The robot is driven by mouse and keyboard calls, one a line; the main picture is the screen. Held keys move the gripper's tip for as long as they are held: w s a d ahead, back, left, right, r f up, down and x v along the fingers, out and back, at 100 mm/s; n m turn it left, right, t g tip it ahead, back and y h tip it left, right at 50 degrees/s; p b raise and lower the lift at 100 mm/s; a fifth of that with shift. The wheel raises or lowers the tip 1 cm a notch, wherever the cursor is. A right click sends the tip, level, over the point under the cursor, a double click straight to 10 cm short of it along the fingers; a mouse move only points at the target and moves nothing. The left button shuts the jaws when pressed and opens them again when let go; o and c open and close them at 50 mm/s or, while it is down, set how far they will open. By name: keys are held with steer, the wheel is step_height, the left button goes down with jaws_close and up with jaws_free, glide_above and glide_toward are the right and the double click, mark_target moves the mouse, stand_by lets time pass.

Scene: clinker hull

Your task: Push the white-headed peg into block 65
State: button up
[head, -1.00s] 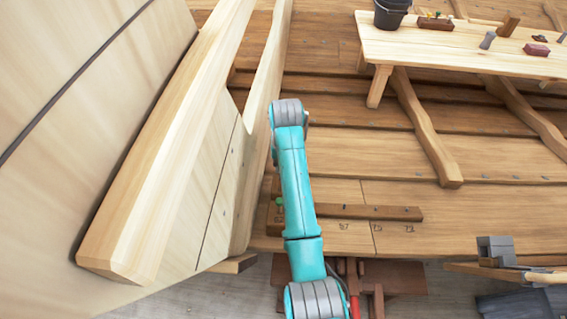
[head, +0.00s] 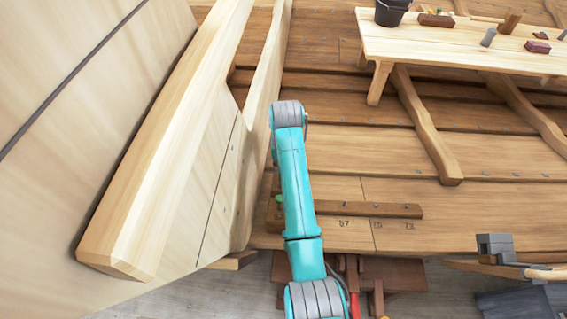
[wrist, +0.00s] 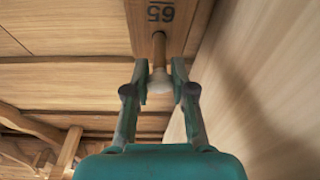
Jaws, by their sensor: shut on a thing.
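In the wrist view, the white-headed peg (wrist: 159,51) has a brown shaft and a pale head. My gripper (wrist: 160,80) is shut on the pale head, one finger on each side. The shaft points away from me to the face of block 65 (wrist: 176,40), a brown wooden block whose number reads upside down. The shaft's far end meets the block just below the number; I cannot tell how deep it sits. In the head view, my teal arm covers most of this spot, and the peg cannot be made out.
A large pale timber (head: 160,150) rises close on the left in the head view. A dark strip (head: 370,210) lies on the planks right of my arm. A bench (head: 440,45) with a dark bucket (head: 391,12) stands at the back right.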

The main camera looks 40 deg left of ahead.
steer(key=shift+s+d+f, duration=0.1)
steer(key=shift+f, duration=0.3)
steer(key=shift+c, duration=0.3)
steer(key=o, duration=0.9)
steer(key=shift+c, duration=0.2)
steer(key=shift+r, duration=0.1)
step_height(320, 180, up, 8)
steer(key=w+a, duration=0.1)
steer(key=w, duration=0.1)
steer(key=shift+a+f, duration=0.15)
steer(key=shift+f, duration=0.1)
